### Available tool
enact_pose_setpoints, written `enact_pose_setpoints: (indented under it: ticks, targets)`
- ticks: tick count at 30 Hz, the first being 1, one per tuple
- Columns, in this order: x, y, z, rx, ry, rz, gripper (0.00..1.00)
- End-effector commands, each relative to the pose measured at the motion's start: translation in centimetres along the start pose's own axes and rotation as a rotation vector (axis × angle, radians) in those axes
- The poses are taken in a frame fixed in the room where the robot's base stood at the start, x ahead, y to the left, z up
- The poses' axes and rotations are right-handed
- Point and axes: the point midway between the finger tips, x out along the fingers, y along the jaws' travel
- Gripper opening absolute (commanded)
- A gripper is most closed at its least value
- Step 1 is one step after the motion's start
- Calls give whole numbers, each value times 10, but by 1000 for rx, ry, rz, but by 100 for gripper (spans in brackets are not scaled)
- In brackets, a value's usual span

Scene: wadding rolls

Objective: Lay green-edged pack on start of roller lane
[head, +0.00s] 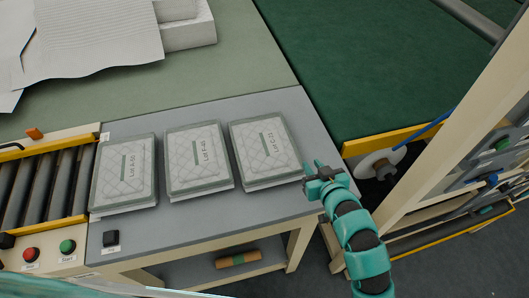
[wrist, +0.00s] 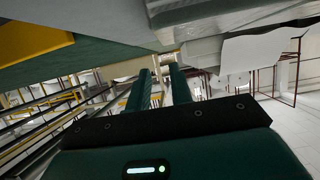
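Three clear-wrapped quilted packs lie side by side on the grey table: a left pack (head: 125,172), a middle pack (head: 198,160) and a right pack (head: 265,150). Each has a printed label and a grey-green band; I cannot tell which one is the green-edged pack. The roller lane (head: 45,185), with dark rollers and yellow rails, lies at the far left, and its near end adjoins the table beside the left pack. My gripper (head: 311,175) is just right of the right pack's lower right corner. Its fingers stand apart and empty in the wrist view (wrist: 161,72).
Red (head: 31,254) and green (head: 67,246) buttons sit below the lane. White sheets (head: 90,35) lie behind. A beige-framed machine (head: 450,110) stands at right.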

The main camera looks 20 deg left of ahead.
Motion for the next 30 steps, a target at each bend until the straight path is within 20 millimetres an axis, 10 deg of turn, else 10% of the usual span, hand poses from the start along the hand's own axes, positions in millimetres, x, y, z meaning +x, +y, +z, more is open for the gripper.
enact_pose_setpoints:
  ticks: [30]
  targets:
    - [98, 0, -1, -1, 0, 0, 22]
